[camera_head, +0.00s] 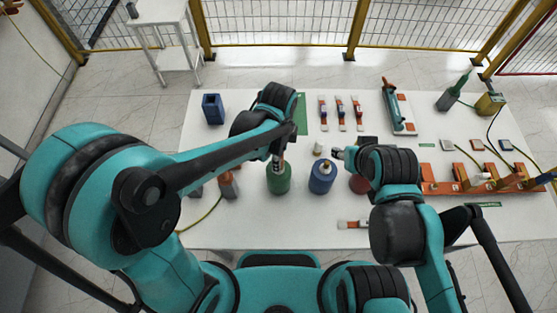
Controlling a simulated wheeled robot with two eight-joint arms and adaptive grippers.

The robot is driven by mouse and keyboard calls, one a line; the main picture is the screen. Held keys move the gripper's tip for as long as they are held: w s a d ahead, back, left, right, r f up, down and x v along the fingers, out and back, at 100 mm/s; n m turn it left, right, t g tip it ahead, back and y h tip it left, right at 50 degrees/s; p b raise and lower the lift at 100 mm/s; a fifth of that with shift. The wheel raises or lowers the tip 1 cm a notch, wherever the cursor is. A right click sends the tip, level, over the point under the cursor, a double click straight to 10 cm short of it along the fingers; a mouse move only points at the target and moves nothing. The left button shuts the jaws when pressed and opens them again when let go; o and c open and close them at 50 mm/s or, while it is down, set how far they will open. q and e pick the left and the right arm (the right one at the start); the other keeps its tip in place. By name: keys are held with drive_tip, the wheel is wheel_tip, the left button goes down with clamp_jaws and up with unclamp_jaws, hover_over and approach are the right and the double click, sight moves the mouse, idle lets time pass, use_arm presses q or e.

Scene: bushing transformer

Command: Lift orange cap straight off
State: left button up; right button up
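My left gripper (279,152) points down over the top of a green bushing-like body (278,180) on the white table. Its fingers are too small and shadowed to show whether they are open or shut. An orange cap cannot be made out clearly at the green body's top, where the gripper covers the view. A blue body (321,178) stands upright to its right. My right gripper (338,154) is beside a small pale cap-like piece (319,148). Whether it touches that piece, and its finger state, cannot be told. A red body (358,184) is partly hidden by my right arm.
The white table (245,225) has a blue open box (213,108) at back left. Several small orange-and-white pieces (341,113) stand at the back. An orange rack (470,178) is at right. A grey-and-orange part (229,184) stands left of the green body.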

use_arm(q)
clamp_jaws()
drive_tip(key=shift+r, duration=0.15)
drive_tip(key=r, duration=0.4)
drive_tip(key=shift+d+r+p, duration=0.15)
drive_tip(key=shift+d+p, duration=0.1)
drive_tip(key=shift+p, duration=0.05)
drive_tip(key=d+r, duration=0.6)
drive_tip(key=d, duration=0.5)
wheel_tip(320, 180, up, 8)
drive_tip(key=p, duration=0.5)
drive_tip(key=shift+f, duration=0.25)
